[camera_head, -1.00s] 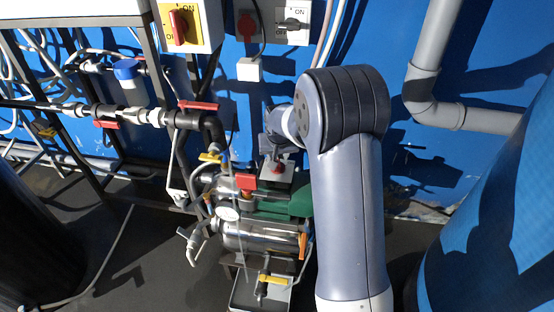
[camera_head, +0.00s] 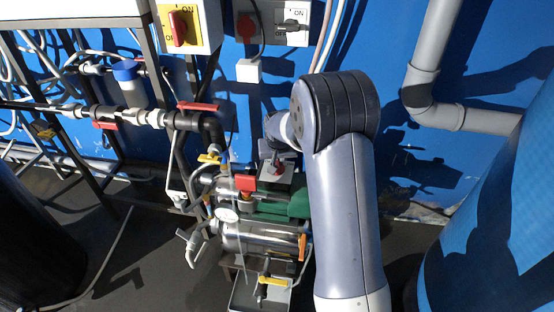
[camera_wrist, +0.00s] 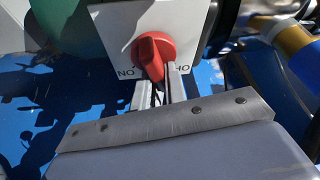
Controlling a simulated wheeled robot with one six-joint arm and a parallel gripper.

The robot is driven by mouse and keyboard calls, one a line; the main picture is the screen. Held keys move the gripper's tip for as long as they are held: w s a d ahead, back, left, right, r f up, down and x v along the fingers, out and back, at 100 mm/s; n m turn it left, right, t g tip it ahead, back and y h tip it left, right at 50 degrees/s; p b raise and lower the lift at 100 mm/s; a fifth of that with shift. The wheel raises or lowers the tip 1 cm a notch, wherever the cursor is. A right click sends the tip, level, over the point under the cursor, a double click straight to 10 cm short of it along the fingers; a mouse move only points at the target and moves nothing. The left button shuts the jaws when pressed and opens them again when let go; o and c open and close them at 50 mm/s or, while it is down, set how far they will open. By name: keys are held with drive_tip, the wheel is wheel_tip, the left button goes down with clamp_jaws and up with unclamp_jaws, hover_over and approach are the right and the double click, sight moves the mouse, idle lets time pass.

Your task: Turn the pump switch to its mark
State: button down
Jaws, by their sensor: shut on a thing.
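The pump switch is a red knob (camera_wrist: 154,50) on a white plate (camera_wrist: 118,50) with dark letters on both sides, seen upside down in the wrist view. My gripper (camera_wrist: 158,88) is shut on the red knob, with one finger on each side of its lower part. The knob's handle leans slightly toward the lower right in that picture. In the head view the switch plate (camera_head: 270,179) is small, above the green and silver pump (camera_head: 247,236). My gripper there is over the knob and partly hidden by my arm. The mark cannot be made out.
A yellow box with a red rotary switch (camera_head: 178,27) and a grey-white switch panel (camera_head: 297,24) are on the blue wall above. Pipes with red-handled valves (camera_head: 198,106) run left of the pump. A large blue tank (camera_head: 500,220) stands at the right.

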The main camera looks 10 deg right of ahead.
drive_tip(key=shift+n, duration=0.3)
drive_tip(key=shift+a+n+y, duration=0.15)
drive_tip(key=shift+n+y, duration=0.45)
drive_tip(key=shift+n, duration=0.6)
drive_tip(key=shift+a+n+y+b, duration=0.15)
drive_tip(key=shift+n+y+b, duration=0.5)
drive_tip(key=shift+n, duration=0.75)
drive_tip(key=c, duration=1.4)
unclamp_jaws()
drive_tip(key=shift+c, duration=0.2)
drive_tip(key=p+v, duration=0.1)
drive_tip(key=v, duration=0.9)
drive_tip(key=shift+r, duration=0.45)
